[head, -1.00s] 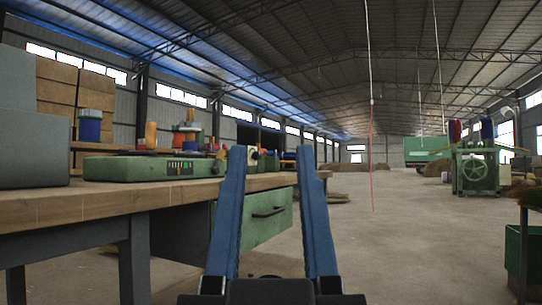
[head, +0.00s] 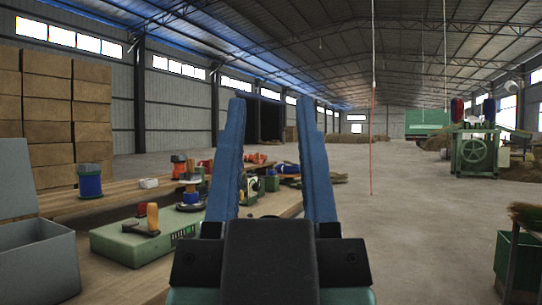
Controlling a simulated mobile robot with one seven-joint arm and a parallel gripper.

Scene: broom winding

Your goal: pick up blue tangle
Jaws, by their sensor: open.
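My gripper (head: 272,98) is open, its two blue fingers pointing up and forward in the middle of the head view, with nothing between the fingertips. Beyond and below the fingers is a wooden workbench (head: 130,280). A small dark bluish item (head: 289,168) lies among clutter at the bench's far end, seen between the fingers. It may be the blue tangle, but it is too small to tell. A blue spool (head: 90,181) stands at the left of the bench, well apart from the gripper.
A green device (head: 125,243) with an orange-handled part sits on the near bench. A grey open box (head: 38,262) is at the left edge. Stacked cartons (head: 65,110) stand behind. A green machine (head: 474,150) and a green bin (head: 517,260) stand right. The concrete floor (head: 400,240) is clear.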

